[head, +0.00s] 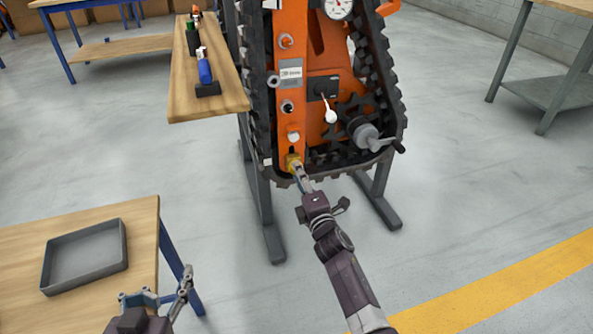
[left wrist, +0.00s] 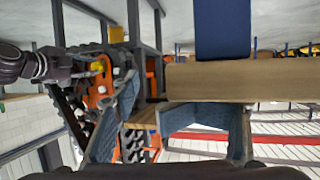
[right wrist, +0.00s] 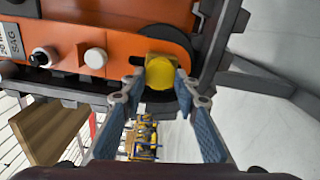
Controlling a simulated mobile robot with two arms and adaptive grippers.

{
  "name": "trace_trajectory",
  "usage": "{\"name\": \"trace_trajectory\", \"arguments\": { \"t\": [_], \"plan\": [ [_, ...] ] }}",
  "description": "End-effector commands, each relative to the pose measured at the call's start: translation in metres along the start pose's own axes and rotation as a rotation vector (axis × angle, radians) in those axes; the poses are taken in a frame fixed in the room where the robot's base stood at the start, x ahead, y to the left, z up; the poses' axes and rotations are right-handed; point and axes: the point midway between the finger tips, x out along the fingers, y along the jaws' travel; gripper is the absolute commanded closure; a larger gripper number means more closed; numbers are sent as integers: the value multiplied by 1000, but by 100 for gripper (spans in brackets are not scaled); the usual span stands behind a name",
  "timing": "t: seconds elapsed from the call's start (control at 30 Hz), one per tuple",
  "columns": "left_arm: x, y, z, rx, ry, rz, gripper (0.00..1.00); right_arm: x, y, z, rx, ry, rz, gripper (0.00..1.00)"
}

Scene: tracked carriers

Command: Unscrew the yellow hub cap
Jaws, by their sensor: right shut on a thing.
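The yellow hub cap (right wrist: 160,74) sits low on the orange side plate of the tracked carrier (head: 318,110). My right gripper (right wrist: 166,84) is shut on the hub cap, with a finger on each side of it. In the head view the hub cap (head: 292,162) is partly hidden by my right gripper (head: 300,174). The left wrist view also shows the yellow hub cap (left wrist: 97,66), small, beside my right gripper. My left gripper (head: 158,296) is open and empty, near the small table's right edge. Its spread fingers (left wrist: 168,112) show in the left wrist view.
A grey tray (head: 85,258) lies on the small wooden table (head: 140,215) at lower left. A wooden shelf (head: 225,98) with a blue-handled tool (head: 204,68) stands left of the carrier. A crank (head: 372,138) sticks out at the carrier's lower right. Floor between is clear.

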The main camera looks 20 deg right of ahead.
Motion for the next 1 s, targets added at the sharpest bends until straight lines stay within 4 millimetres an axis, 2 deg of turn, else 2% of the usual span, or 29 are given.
{"name": "trace_trajectory", "arguments": {
  "t": [0.03, 0.33, 0.53, 0.73, 0.87, 1.0],
  "plan": [
    [0, 0, -3, 1, 9, -1, 60, 4, 5, 9, -8, -15, 1, 100],
    [0, -1, -12, 5, 42, -2, 60, 4, 4, 9, -34, -15, 0, 100],
    [-1, 7, -64, 5, 281, 13, 60, 4, 3, 9, -284, -16, 0, 100],
    [-18, 13, -116, 1, 528, 28, 60, 4, 4, 9, -643, -16, -1, 100],
    [-26, 14, -130, -1, 590, 31, 60, 4, 6, 10, -830, -16, -3, 100],
    [-27, 15, -132, -1, 596, 32, 60, 4, 6, 9, -859, -17, -6, 100]
  ]
}}
